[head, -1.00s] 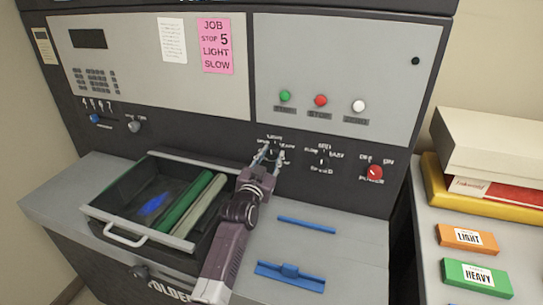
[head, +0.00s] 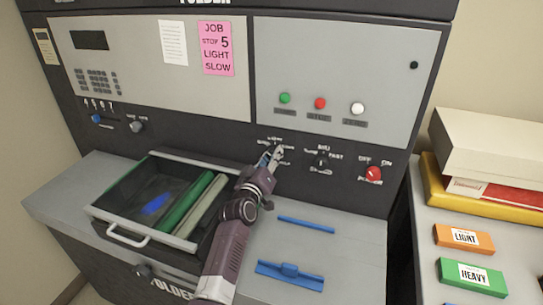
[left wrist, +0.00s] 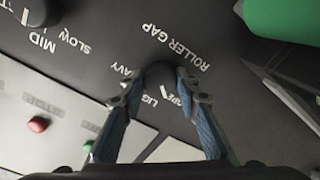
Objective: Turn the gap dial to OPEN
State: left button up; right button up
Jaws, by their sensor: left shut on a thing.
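The gap dial (left wrist: 160,76) is a small dark round knob under the upside-down ROLLER GAP lettering in the left wrist view. Parts of the HEAVY, LIGHT and OPEN labels show around it. A short white mark shows by the knob, between the LIGHT and OPEN lettering; which label it points to is hard to tell. My left gripper (head: 273,153) reaches the dark panel in the head view, and its fingers are shut on the dial. The fingers hide most of the dial in the head view. My right gripper is not in view.
The speed dial (head: 321,163) and red power knob (head: 373,173) sit right of the gripper. An open drawer (head: 140,208) with green and beige rolls lies left of my arm.

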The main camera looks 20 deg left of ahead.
pick_arm(q)
jog(key=shift+n, duration=0.7)
jog(key=o, duration=1.2)
jog(key=shift+c, duration=0.2)
jog(key=s, duration=1.2)
jog(key=shift+r, duration=0.2)
jog(key=shift+a+f, duration=0.1)
